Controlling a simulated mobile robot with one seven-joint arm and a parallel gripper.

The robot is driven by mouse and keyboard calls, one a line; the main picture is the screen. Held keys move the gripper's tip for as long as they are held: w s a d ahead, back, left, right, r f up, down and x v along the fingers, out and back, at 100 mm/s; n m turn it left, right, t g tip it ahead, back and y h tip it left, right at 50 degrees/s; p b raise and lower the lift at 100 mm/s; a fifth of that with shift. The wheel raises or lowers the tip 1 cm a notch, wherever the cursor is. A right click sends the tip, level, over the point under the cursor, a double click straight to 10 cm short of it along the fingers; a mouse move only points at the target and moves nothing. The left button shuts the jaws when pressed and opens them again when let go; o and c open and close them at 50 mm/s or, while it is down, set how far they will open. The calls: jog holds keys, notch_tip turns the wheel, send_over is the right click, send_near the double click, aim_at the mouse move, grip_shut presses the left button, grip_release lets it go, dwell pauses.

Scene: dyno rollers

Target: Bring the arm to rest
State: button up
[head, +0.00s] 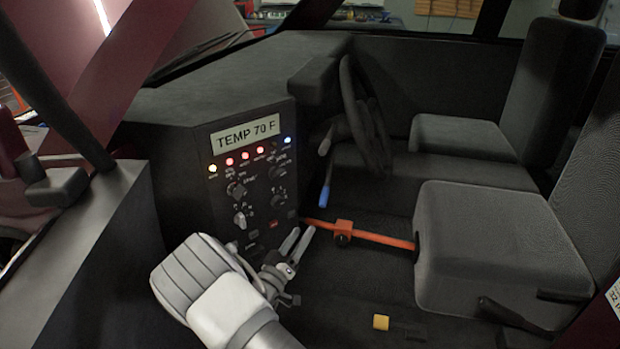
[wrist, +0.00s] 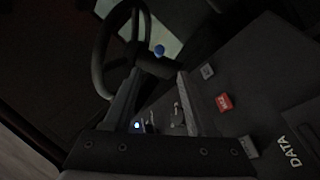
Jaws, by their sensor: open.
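My gripper (head: 301,236) is in front of the lower right part of the dashboard control panel in the head view, inside the car cabin. Its two fingers are apart with nothing visible between them. The wrist view shows the fingers of my gripper (wrist: 156,90) spread, with part of the panel behind them. The control panel (head: 250,178) has a "TEMP 70 F" label, a row of coloured lights, knobs and switches. My arm reaches in from the bottom of the head view. Whether the fingers touch anything is not clear.
An orange bar (head: 385,240) with a block on it runs between the panel and the near seat (head: 490,250). A steering wheel (head: 362,110) and a blue-handled lever (head: 325,192) are behind. A yellow block (head: 381,322) is on the floor. The door (head: 110,240) is left.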

jog(key=w+d+r+m+g+y, duration=0.25)
jog(key=w+r+g+y, duration=0.2)
jog(key=r, duration=0.35)
jog(key=s+d+r+g+y, duration=0.35)
jog(key=s+r+y, duration=0.25)
jog(key=r, duration=0.5)
jog(key=s+d+r+g+h, duration=0.15)
jog(key=s+d, duration=0.35)
jog(key=s, duration=0.5)
jog(key=s+d+r+g, duration=0.2)
jog(key=s+d, duration=0.2)
jog(key=s, duration=0.7)
jog(key=s+d+r+g, duration=0.1)
jog(key=s+d, duration=0.4)
jog(key=s, duration=0.5)
notch_tip(320, 180, up, 21)
jog(key=p, duration=2)
jog(key=shift+s+f+n, duration=0.2)
jog(key=shift+s+n, duration=0.05)
jog(key=shift+n, duration=0.1)
jog(key=shift+a, duration=0.1)
